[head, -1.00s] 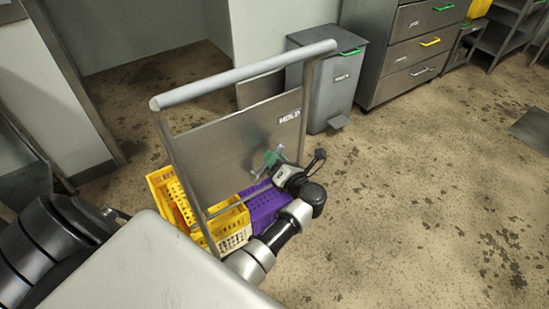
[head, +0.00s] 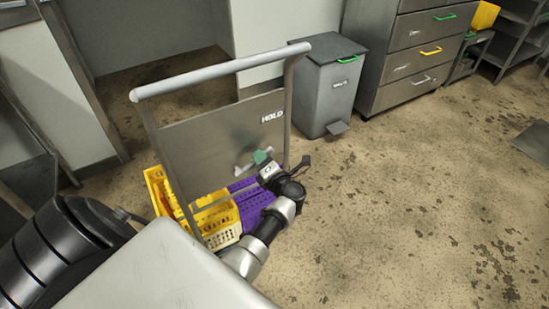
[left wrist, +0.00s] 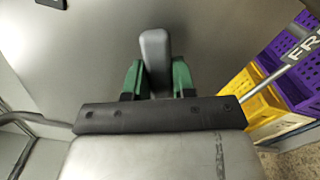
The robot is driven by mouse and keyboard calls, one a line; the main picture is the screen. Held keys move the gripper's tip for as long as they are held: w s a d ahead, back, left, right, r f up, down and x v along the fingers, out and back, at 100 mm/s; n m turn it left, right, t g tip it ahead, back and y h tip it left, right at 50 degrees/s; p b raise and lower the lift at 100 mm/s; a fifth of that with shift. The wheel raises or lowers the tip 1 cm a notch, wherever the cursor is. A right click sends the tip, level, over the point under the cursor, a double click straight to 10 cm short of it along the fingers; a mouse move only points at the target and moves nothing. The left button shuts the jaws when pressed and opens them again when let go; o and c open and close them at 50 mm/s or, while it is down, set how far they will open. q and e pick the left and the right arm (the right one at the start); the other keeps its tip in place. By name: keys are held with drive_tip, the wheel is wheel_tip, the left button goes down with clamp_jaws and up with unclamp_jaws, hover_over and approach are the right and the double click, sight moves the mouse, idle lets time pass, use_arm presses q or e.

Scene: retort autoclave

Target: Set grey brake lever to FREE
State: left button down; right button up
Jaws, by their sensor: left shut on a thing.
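The grey brake lever (left wrist: 156,48) stands between the two green fingers of my left gripper (left wrist: 157,78) in the left wrist view. The gripper is shut on it. In the head view my left gripper (head: 262,157) is at the lower right part of the cart's grey panel (head: 205,150); the lever is mostly hidden there. A HOLD label (head: 272,117) is on the panel above the gripper. Part of a label reading FRE (left wrist: 306,44) shows at the right in the left wrist view. My right gripper is not in view.
The cart's push handle (head: 225,66) rises above the panel. Yellow (head: 222,222) and purple (head: 252,205) crates sit behind and below it. A grey bin (head: 328,88) and drawer cabinet (head: 420,50) stand at the back.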

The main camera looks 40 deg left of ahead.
use_arm(q)
wheel_tip(320, 180, down, 8)
drive_tip(key=m, duration=1.2)
drive_tip(key=shift+s+b, duration=0.35)
drive_tip(key=shift+b, duration=0.1)
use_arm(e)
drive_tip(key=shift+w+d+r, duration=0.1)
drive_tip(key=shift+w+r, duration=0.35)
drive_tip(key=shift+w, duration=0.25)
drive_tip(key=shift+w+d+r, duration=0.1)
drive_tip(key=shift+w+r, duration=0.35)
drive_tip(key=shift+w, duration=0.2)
use_arm(q)
drive_tip(key=shift+a+f+m, duration=0.1)
drive_tip(key=shift+f+m, duration=0.05)
drive_tip(key=shift+m, duration=0.15)
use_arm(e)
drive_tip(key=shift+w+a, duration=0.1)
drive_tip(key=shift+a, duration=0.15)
use_arm(q)
drive_tip(key=c, duration=0.9)
unclamp_jaws()
drive_tip(key=shift+c, duration=0.2)
